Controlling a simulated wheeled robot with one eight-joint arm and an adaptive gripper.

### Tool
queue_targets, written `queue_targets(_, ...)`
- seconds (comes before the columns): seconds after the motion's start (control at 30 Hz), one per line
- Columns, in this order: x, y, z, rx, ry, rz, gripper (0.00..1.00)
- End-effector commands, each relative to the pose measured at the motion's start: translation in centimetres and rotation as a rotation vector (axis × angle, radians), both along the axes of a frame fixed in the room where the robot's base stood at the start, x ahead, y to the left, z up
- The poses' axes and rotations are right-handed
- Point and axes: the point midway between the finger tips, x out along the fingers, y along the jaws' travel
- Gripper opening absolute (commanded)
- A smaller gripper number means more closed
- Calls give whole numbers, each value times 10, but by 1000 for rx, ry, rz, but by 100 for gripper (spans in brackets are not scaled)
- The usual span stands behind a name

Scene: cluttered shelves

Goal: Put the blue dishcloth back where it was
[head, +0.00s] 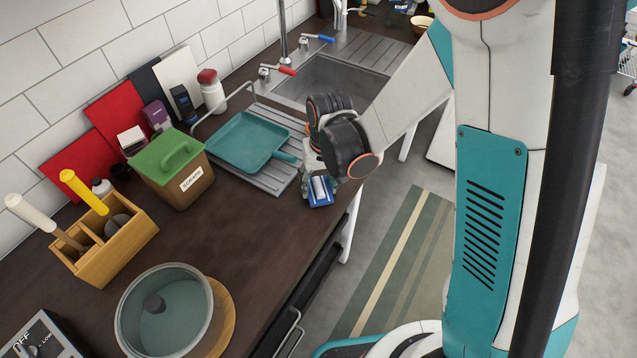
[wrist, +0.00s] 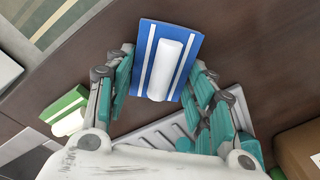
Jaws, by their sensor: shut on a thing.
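The blue dishcloth (head: 326,200) has white stripes and a raised white band along its middle. It is between the fingers of my gripper (head: 319,187) in the head view, by the front edge of the dark counter. In the wrist view the dishcloth (wrist: 190,50) shows between the two teal fingers of my gripper (wrist: 163,68), which is shut on it. The frames do not clearly show whether the cloth touches the counter. A green cloth with a white band (wrist: 60,107) lies to the left in the wrist view.
A ridged metal drainboard (head: 270,181) with a teal pan (head: 243,142) lies left of my gripper. The sink (head: 330,82) is behind it. A green-lidded canister (head: 180,185), a wooden utensil box (head: 118,245) and a glass-lidded pot (head: 165,310) stand farther left. Bare counter (head: 250,222) lies between.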

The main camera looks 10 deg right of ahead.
Motion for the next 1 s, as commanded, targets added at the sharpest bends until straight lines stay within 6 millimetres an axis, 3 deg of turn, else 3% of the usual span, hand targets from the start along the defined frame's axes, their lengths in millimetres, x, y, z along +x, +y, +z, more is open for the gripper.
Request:
queue_targets(0.23,0,0,-4,0,0,0,23)
queue_targets(0.27,0,0,-3,0,0,0,56)
queue_targets(0.33,0,0,-2,0,0,0,70)
queue_targets(0.77,0,0,2,0,0,0,70)
queue_targets(1.0,-2,-3,43,0,0,-1,70)
